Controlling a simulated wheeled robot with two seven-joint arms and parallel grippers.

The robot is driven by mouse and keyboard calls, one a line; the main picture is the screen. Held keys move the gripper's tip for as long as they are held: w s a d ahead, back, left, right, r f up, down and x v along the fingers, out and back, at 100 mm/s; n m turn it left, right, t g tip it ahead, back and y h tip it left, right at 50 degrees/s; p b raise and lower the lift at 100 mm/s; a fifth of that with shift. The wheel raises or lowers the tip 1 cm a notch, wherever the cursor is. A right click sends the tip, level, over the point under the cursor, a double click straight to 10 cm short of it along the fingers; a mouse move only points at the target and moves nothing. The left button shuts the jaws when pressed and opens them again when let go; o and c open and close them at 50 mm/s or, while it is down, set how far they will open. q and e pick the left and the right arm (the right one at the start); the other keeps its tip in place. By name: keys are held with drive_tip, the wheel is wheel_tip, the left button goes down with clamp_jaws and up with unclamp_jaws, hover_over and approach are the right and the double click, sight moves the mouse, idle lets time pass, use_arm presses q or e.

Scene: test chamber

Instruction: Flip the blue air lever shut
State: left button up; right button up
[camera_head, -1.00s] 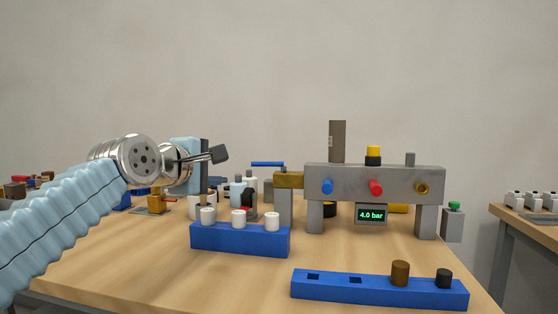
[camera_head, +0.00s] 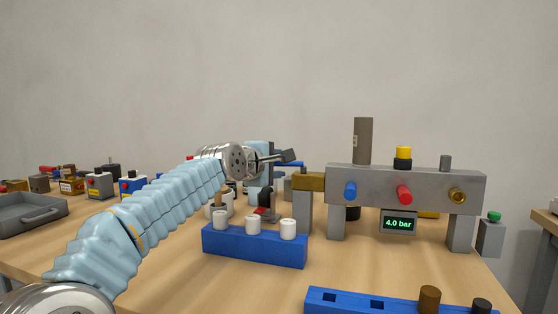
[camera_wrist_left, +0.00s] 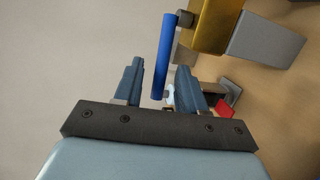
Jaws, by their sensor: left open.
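The blue lever (camera_wrist_left: 164,55) stretches from the brass valve block (camera_wrist_left: 213,22) in the left wrist view, its free end showing between my two fingers. In the head view the brass block (camera_head: 309,181) sits at the left end of the grey manifold (camera_head: 420,185), and the lever (camera_head: 290,165) is mostly hidden behind my gripper. My left gripper (camera_head: 283,157) is open beside the valve, and its fingers (camera_wrist_left: 160,85) lie either side of the lever's free end. I cannot tell whether they touch it. My right gripper is not in view.
The manifold bears blue, red and brass knobs and a display (camera_head: 398,222) reading 4.0 bar. A blue rack with white caps (camera_head: 254,248) stands below my left gripper. Another blue rack (camera_head: 355,301) lies in front. A grey tray (camera_head: 30,214) is at the far left.

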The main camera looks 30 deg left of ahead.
use_arm(q)
drive_tip(key=shift+w+f, duration=0.15)
drive_tip(key=shift+w, duration=0.55)
clamp_jaws()
